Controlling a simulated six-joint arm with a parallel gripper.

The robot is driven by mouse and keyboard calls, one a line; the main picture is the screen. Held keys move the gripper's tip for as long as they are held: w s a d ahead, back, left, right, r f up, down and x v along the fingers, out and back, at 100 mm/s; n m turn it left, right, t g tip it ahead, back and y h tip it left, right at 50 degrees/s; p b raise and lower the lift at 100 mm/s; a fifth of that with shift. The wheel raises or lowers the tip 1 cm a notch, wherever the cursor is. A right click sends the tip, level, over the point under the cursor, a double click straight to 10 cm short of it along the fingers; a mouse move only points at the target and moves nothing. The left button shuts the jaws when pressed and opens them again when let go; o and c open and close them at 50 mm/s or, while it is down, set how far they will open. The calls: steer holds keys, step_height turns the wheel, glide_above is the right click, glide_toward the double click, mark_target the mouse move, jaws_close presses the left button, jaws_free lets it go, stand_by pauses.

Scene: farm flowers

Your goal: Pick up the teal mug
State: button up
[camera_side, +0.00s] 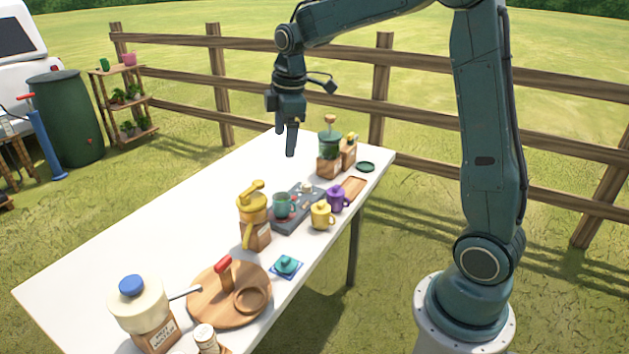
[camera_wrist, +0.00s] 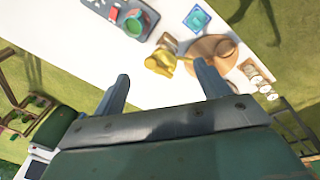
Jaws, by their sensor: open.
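The teal mug (camera_side: 282,206) stands upright on a dark grey tray (camera_side: 295,222) near the middle of the white table. It also shows in the wrist view (camera_wrist: 134,25) at the top, on the grey tray (camera_wrist: 98,6). My gripper (camera_side: 290,140) hangs in the air above the far part of the table, well above the mug and apart from it. In the wrist view the two fingers (camera_wrist: 165,82) are spread with nothing between them.
Right of the tray stand a purple mug (camera_side: 337,199) and a yellow mug (camera_side: 321,215). A yellow-topped grinder (camera_side: 252,208) stands close to its left. Behind it is a green-topped grinder (camera_side: 329,147). A round wooden board (camera_side: 205,300) lies in front. The table's left side is clear.

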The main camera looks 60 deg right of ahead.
steer(key=w+d+f+n+g, duration=0.1)
steer(key=w+d+f+n, duration=0.1)
steer(key=w+d+f, duration=0.1)
steer(key=w+d+f+n, duration=0.2)
steer(key=w+d+f, duration=0.2)
steer(key=f, duration=0.4)
steer(key=shift+w+d+f+g, duration=0.25)
steer(key=shift+d+f+g, duration=0.05)
steer(key=shift+d+g, duration=0.15)
steer(key=shift+f, duration=0.15)
glide_above(282, 200)
steer(key=s+a, duration=0.1)
steer(key=a, duration=0.1)
steer(key=shift+s+f, duration=0.15)
steer(key=shift+f, duration=4)
steer(key=shift+f, duration=2.6)
